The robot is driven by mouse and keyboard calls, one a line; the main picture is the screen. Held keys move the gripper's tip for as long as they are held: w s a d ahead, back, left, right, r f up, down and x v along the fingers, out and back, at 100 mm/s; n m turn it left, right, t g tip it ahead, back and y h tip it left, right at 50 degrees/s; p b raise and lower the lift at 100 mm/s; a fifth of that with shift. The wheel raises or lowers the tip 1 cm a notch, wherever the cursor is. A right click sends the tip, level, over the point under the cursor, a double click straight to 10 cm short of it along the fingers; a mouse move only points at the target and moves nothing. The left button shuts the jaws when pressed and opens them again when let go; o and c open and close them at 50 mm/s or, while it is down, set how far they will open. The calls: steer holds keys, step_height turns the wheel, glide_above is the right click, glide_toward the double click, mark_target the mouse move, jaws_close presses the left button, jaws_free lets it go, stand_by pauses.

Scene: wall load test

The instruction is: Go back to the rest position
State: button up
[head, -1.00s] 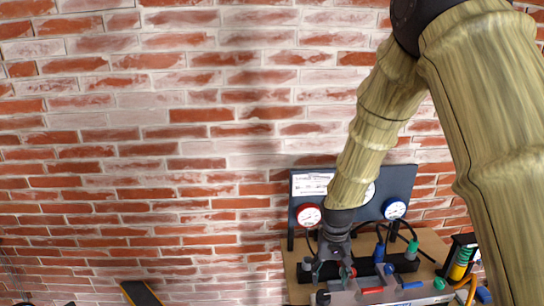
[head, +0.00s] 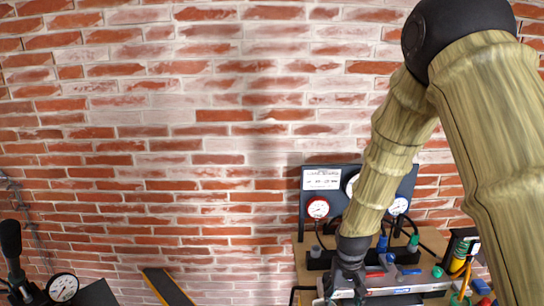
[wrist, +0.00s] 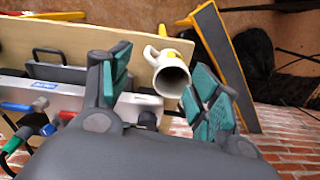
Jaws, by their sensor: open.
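My gripper (head: 347,288) is at the lower middle right of the head view, low over the wooden bench. In the wrist view, its two green-padded fingers (wrist: 162,85) stand apart. The fingers hold nothing that I can see. My arm comes down from the upper right of the head view and hides part of the gauge board.
A dark board (head: 318,208) with red- and blue-rimmed gauges stands behind the bench (head: 433,241). A grey manifold (head: 408,285) with coloured fittings lies in front. A yellow-edged dark plank (head: 166,288) and another gauge (head: 62,288) are at lower left. A brick wall closes the back.

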steer(key=s+f, duration=0.9)
steer(key=f, duration=0.4)
steer(key=s+d+f+b, duration=0.1)
steer(key=s+f, duration=0.6)
steer(key=s, duration=0.6)
steer(key=s+d+f+b, duration=0.1)
steer(key=s+d+f, duration=0.1)
steer(key=s+f, duration=0.5)
steer(key=s, duration=0.6)
steer(key=shift+f+n+b, duration=0.3)
steer(key=shift+f+b, duration=0.05)
steer(key=shift+f, duration=0.05)
steer(key=shift+d, duration=0.1)
